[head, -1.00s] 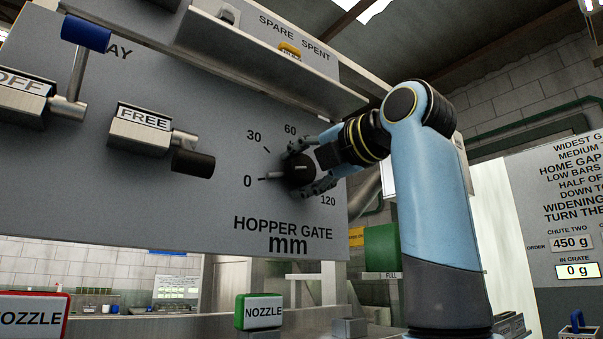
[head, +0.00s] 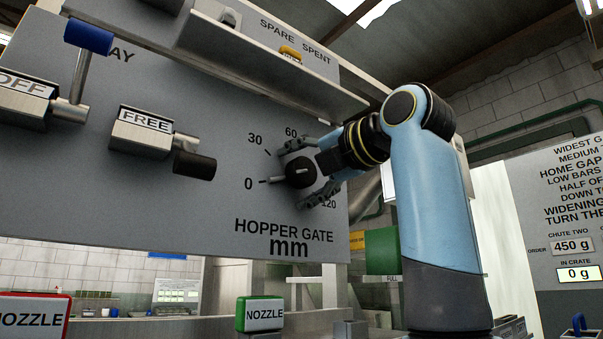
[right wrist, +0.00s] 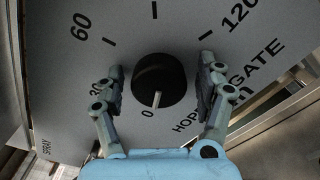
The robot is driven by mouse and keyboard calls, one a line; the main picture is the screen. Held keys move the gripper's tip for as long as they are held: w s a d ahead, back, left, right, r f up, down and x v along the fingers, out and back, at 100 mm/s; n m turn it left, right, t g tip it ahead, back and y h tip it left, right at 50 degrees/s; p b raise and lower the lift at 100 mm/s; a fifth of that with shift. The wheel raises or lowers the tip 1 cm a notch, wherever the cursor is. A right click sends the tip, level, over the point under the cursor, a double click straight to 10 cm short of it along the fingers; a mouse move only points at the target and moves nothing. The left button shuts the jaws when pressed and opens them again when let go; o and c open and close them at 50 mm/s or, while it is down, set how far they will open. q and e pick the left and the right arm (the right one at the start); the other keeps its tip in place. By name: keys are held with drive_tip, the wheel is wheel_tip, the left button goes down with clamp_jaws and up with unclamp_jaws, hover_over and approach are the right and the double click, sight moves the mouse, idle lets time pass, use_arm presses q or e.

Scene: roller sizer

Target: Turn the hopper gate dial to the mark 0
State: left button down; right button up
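The hopper gate dial (head: 300,172) is a round black knob with a pale pointer on the grey panel. The pointer is directed left at the 0 in the head view. In the right wrist view the dial (right wrist: 160,80) also has its pointer toward the 0. My right gripper (head: 293,176) is open, with one finger above the dial and one below it. In the right wrist view the fingers of this gripper (right wrist: 162,66) stand on both sides of the knob with gaps. My left gripper is not in view.
The FREE lever (head: 194,164) with its black grip and the blue-handled OFF lever (head: 87,36) are left of the dial on the panel. A metal ledge (head: 275,72) juts out above the dial. A green NOZZLE button box (head: 260,313) is below.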

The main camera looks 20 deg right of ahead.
drive_tip(key=v, duration=1.2)
idle(0.5)
